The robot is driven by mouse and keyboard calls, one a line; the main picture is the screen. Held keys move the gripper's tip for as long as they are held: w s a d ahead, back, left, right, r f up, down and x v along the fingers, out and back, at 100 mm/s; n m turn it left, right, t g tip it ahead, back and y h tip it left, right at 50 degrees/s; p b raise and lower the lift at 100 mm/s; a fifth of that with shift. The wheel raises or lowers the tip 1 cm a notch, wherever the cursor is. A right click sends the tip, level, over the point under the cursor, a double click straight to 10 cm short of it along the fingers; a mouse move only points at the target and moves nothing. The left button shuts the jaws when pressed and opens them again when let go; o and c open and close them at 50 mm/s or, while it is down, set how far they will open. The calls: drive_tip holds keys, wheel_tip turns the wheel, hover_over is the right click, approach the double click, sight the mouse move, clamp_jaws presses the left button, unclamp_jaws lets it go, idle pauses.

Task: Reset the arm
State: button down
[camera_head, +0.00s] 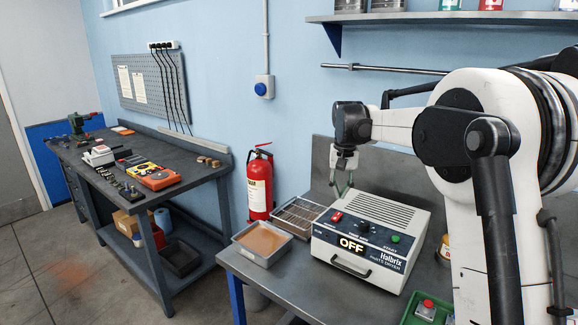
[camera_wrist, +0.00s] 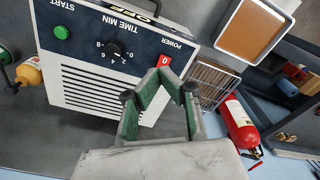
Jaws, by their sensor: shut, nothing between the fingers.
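My white arm (camera_head: 490,130) reaches in from the right in the head view. My gripper (camera_head: 343,192) points down, close to the back left corner of the white parts dryer (camera_head: 370,230). In the wrist view my gripper's green fingers (camera_wrist: 166,76) come together at their tips with nothing between them. They appear in front of the dryer's power-switch end (camera_wrist: 188,65); I cannot tell whether they touch it. The dryer's display reads OFF and its drawer front is closed.
A tray with a brown surface (camera_head: 262,240) and a wire rack (camera_head: 298,217) sit left of the dryer. A red fire extinguisher (camera_head: 260,185) is by the wall. A shelf (camera_head: 450,17) hangs above my arm. A second workbench (camera_head: 150,190) stands at left, with floor between.

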drive_tip(key=s+r+n+t+b, duration=0.1)
drive_tip(key=s+r+t+b, duration=0.25)
drive_tip(key=s, duration=1.95)
drive_tip(key=s+f+t+b, duration=0.1)
drive_tip(key=s+f, duration=0.4)
drive_tip(key=s, duration=0.4)
drive_tip(key=s+f+t+b, duration=0.2)
drive_tip(key=s+f, duration=0.4)
drive_tip(key=s, duration=0.4)
drive_tip(key=shift+s+n, duration=0.15)
drive_tip(key=shift+n, duration=0.25)
